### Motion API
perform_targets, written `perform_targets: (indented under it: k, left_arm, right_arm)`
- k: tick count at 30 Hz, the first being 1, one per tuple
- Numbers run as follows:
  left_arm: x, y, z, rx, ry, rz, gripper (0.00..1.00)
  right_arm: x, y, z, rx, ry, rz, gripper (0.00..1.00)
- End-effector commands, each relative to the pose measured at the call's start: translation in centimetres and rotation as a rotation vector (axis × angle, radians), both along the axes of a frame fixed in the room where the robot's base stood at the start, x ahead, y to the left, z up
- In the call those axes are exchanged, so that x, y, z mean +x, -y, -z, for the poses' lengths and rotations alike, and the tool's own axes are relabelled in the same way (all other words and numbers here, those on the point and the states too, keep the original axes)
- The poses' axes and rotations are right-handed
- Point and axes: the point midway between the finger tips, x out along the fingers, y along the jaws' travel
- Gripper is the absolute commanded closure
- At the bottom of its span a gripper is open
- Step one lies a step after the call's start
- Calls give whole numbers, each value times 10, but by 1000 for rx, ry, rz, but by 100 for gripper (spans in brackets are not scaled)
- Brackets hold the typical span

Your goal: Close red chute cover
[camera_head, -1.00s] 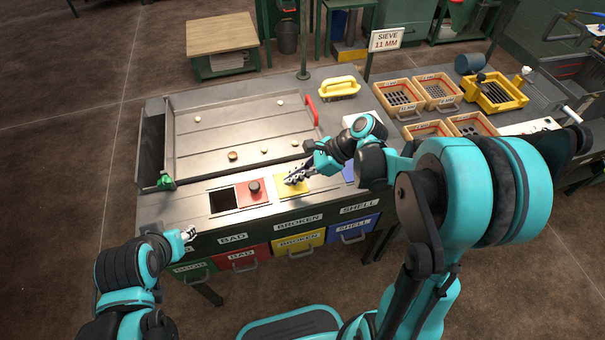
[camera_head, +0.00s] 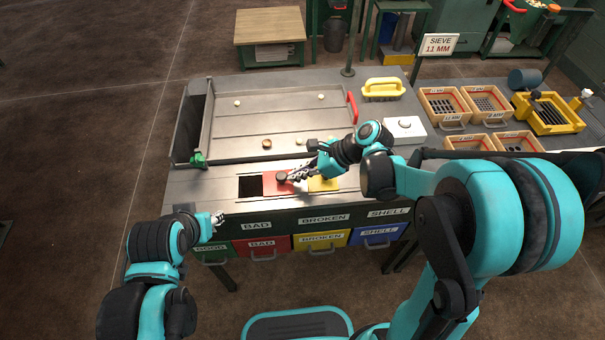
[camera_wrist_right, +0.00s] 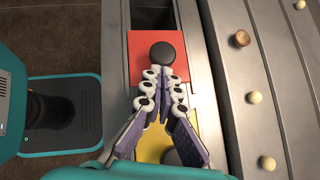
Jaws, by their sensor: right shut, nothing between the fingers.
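The red chute cover (camera_head: 270,188) lies flat on the table's front strip with a dark round knob (camera_wrist_right: 162,54) on top. A dark open chute hole (camera_head: 250,187) shows to its left in the head view, and at the top in the right wrist view. The yellow cover (camera_head: 326,185) is to the red cover's right. My right gripper (camera_head: 289,176) is shut and empty, its tips close beside the knob on the yellow cover's side. In the right wrist view its tips (camera_wrist_right: 160,84) are just below the knob; contact cannot be told. My left gripper (camera_head: 218,219) hangs near the table's front left edge.
The sorting tray (camera_head: 230,125) with several small balls lies behind the covers. A green piece (camera_head: 198,159) sits at its front left corner. A yellow brush (camera_head: 383,88) and a white box (camera_head: 404,130) stand right. Labelled drawers (camera_head: 262,246) line the front.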

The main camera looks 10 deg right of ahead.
Motion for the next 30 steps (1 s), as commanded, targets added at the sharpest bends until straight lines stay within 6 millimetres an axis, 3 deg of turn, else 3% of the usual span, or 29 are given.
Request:
perform_targets:
  k: [6, 12, 24, 30]
  left_arm:
    - [0, 0, -1, 0, 0, 0, 61]
    - [0, 0, -1, 0, 0, 0, 61]
    - [0, 0, -1, 0, 0, 0, 61]
    - [0, 0, 1, 0, 0, 0, 61]
  right_arm:
    - [-1, -55, 0, 1, 1, -9, 100]
    - [-1, -79, 0, 2, 1, -4, 100]
    - [-1, -80, -1, 6, 1, -5, 100]
    - [0, -68, 0, 4, 0, -2, 100]
